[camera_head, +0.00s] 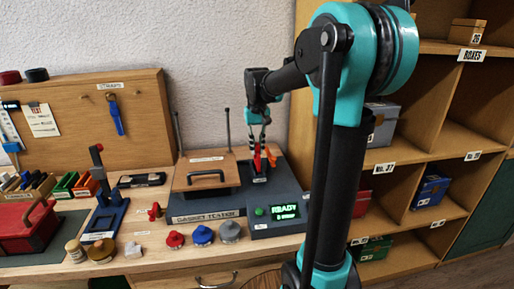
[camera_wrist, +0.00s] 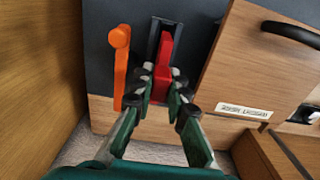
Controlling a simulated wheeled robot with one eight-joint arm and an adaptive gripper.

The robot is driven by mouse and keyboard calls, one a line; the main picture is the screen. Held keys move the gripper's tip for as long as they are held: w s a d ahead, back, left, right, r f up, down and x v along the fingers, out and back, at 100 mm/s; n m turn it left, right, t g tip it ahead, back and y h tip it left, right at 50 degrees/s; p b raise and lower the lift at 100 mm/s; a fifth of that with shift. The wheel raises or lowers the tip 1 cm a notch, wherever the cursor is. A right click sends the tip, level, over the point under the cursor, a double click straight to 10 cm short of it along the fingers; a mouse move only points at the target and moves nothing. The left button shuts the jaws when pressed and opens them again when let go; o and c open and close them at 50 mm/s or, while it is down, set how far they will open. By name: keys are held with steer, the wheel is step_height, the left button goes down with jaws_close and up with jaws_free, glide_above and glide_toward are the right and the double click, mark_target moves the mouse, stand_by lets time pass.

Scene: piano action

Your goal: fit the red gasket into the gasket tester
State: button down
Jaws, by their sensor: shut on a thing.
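The gasket tester (camera_head: 208,211) is a dark grey box on the bench with a green lit display reading READY. My gripper (camera_head: 260,150) is over its right part, pointing down. In the wrist view my gripper (camera_wrist: 162,88) is shut on the red gasket (camera_wrist: 163,62), an upright narrow red piece. The gasket is at a black slotted holder (camera_wrist: 154,42) on the tester, lined up along it. I cannot tell how deep it sits. In the head view the red gasket (camera_head: 257,163) is partly hidden by the fingers. An orange lever (camera_wrist: 120,62) stands beside the holder.
A wooden lid (camera_head: 207,168) with a black handle lies left of the gripper. Red (camera_head: 174,240), blue (camera_head: 202,236) and grey (camera_head: 230,232) knobbed pieces stand in front of the tester. A blue stand (camera_head: 106,215) is at left, shelves (camera_head: 425,160) at right.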

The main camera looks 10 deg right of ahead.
mark_target(257, 157)
steer(key=shift+f, duration=2.15)
stand_by(1.6)
steer(key=c, duration=1.4)
jaws_free()
steer(key=shift+c, duration=0.2)
steer(key=shift+o, duration=0.6)
steer(key=shift+o, duration=0.7)
steer(key=shift+r, duration=0.1)
steer(key=shift+r, duration=3.65)
